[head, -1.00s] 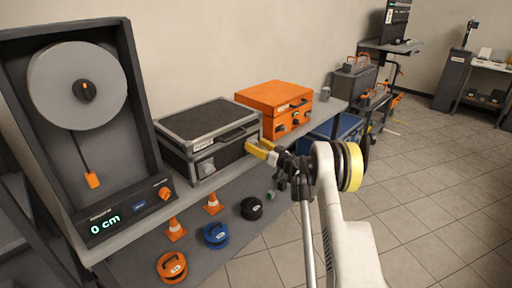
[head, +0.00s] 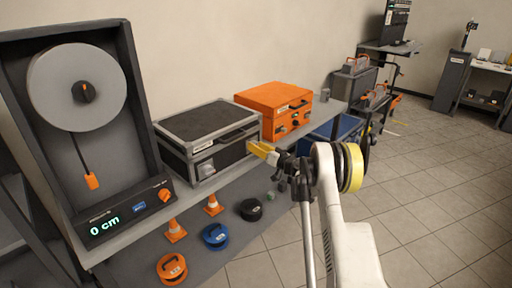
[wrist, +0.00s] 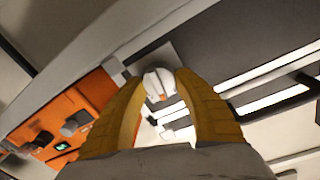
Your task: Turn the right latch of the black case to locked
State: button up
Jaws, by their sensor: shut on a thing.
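The black case (head: 222,158) stands shut on the bench, with metal edges, a front handle and a grey latch (head: 206,168) on the left of its front. My gripper (head: 262,149) is at the right end of the case's front and hides the right latch in the head view. In the wrist view, the yellow fingers (wrist: 162,86) are on either side of the right latch (wrist: 157,80), a pale rounded knob with an orange mark. The gripper is shut on this latch. I cannot tell from the mark whether it is locked.
An orange case (head: 276,106) stands close to the right of the black case; its dark knobs show in the wrist view (wrist: 70,127). Cones (head: 213,204) and round weights (head: 215,236) lie in front. A dial unit (head: 78,85) stands at left.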

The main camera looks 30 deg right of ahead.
jog(key=m, duration=0.4)
jog(key=shift+w, duration=0.1)
jog(key=m, duration=0.3)
jog(key=shift+d+m+g, duration=0.1)
jog(key=shift+m+g, duration=0.2)
jog(key=shift+m, duration=0.1)
jog(key=m, duration=0.4)
jog(key=shift+y, duration=0.3)
jog(key=shift+f+m, duration=0.1)
jog(key=shift+m, duration=1.5)
jog(key=o, duration=1.2)
